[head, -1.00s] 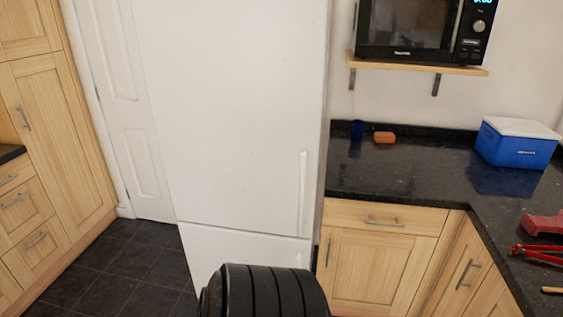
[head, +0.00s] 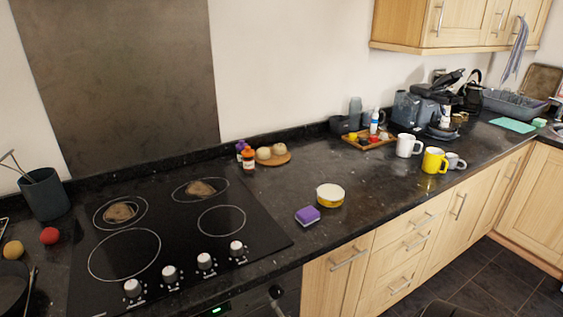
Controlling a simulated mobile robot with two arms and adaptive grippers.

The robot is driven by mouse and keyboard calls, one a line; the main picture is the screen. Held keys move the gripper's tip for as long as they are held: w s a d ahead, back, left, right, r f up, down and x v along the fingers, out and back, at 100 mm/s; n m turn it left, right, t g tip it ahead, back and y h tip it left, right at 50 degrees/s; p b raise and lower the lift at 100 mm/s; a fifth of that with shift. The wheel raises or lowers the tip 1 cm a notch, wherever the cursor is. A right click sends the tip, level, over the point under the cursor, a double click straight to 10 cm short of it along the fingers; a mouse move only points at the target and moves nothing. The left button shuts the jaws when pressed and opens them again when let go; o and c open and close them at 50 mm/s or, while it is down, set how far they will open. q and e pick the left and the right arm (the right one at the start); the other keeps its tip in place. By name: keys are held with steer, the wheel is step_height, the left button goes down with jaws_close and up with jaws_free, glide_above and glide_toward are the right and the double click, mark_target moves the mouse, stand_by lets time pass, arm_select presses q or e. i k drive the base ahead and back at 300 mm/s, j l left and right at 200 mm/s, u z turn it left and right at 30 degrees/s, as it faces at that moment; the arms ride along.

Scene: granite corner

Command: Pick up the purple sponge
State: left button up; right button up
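The purple sponge (head: 308,215) lies on the black granite counter in the head view, near the front edge and just right of the hob. It is a small block with a purple top and a paler lower layer. A round yellow and white tub (head: 330,195) stands close behind it to the right. Neither of my grippers shows in the head view.
The black hob (head: 170,240) with several knobs lies to the left of the sponge. A yellow mug (head: 434,160), a white mug (head: 408,146) and a wooden tray (head: 369,140) stand further right. Bare counter surrounds the sponge's back and left.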

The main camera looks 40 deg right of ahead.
mark_target(306, 216)
steer(key=z, duration=1.6)
